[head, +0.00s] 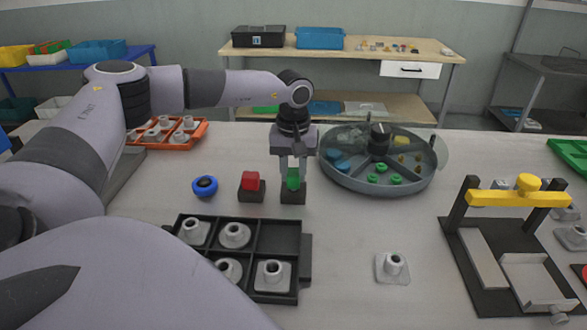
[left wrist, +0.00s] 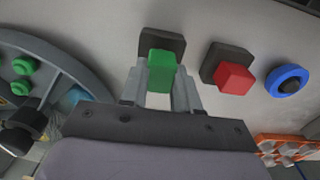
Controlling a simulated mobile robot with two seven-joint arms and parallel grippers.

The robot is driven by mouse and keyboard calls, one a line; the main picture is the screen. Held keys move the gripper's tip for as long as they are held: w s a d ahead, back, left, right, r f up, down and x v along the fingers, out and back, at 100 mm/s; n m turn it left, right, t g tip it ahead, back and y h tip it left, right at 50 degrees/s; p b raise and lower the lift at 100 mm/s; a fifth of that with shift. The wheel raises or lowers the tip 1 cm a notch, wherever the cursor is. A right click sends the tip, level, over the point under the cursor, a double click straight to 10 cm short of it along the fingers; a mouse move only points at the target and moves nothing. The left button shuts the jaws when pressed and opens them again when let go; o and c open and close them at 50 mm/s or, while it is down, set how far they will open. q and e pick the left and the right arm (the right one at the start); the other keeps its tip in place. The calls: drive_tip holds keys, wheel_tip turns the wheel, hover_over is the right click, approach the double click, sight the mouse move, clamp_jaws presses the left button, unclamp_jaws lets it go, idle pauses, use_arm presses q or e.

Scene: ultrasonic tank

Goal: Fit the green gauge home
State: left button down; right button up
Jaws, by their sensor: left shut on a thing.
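The green gauge (head: 293,181) is a small green block, upright between the fingers of my left gripper (head: 293,172). The gripper is shut on it. The gauge also shows in the left wrist view (left wrist: 161,71), over the near edge of a dark square block (left wrist: 150,42). In the head view this dark block (head: 293,198) is right below the gauge. I cannot tell how far the gauge's lower end goes into it. My right gripper is in neither view.
A red block (head: 250,181) sits on a like dark block just left. A blue ring (head: 204,186) lies further left. A divided round tank (head: 410,184) stands close on the right. A black compartment tray (head: 304,282) with grey parts is in front. Table around the lone grey part (head: 393,267) is clear.

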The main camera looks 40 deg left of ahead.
use_arm(q)
drive_tip(key=shift+f, duration=0.45)
drive_tip(key=shift+f, duration=0.25)
idle(3.8)
drive_tip(key=c, duration=0.7)
unclamp_jaws()
drive_tip(key=shift+c, duration=0.2)
wheel_tip(320, 180, up, 7)
drive_tip(key=shift+s+r+b, duration=0.1)
drive_tip(key=shift+b, duration=0.2)
drive_tip(key=shift+d, duration=0.1)
